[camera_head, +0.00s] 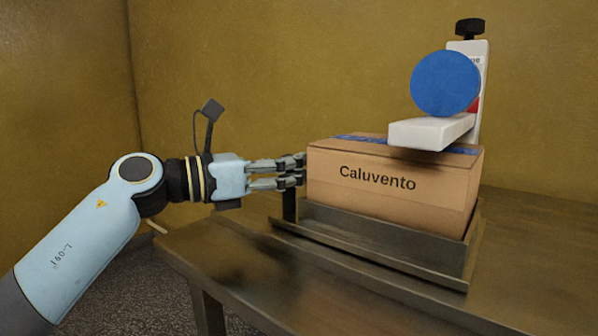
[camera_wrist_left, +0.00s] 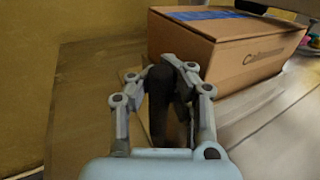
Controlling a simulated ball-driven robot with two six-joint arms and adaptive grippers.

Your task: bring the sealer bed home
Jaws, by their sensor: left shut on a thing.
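The sealer bed (camera_head: 375,245) is a grey metal tray with raised edges on the table. A brown carton (camera_head: 390,196) marked "Caluvento" sits in it, with blue tape along its top; the carton also shows in the wrist view (camera_wrist_left: 235,55). A dark upright handle (camera_head: 290,206) stands at the bed's left end. My left gripper (camera_head: 299,170) is shut on this handle, just left of the carton. In the wrist view my left fingers (camera_wrist_left: 174,72) close around a dark post, hiding part of it. My right gripper is not in view.
The sealer head, with a blue disc (camera_head: 445,84), a white arm (camera_head: 430,132) and a black knob (camera_head: 470,28), overhangs the carton's right part. The metal table (camera_head: 230,262) has bare surface left and in front of the bed. Ochre walls stand behind.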

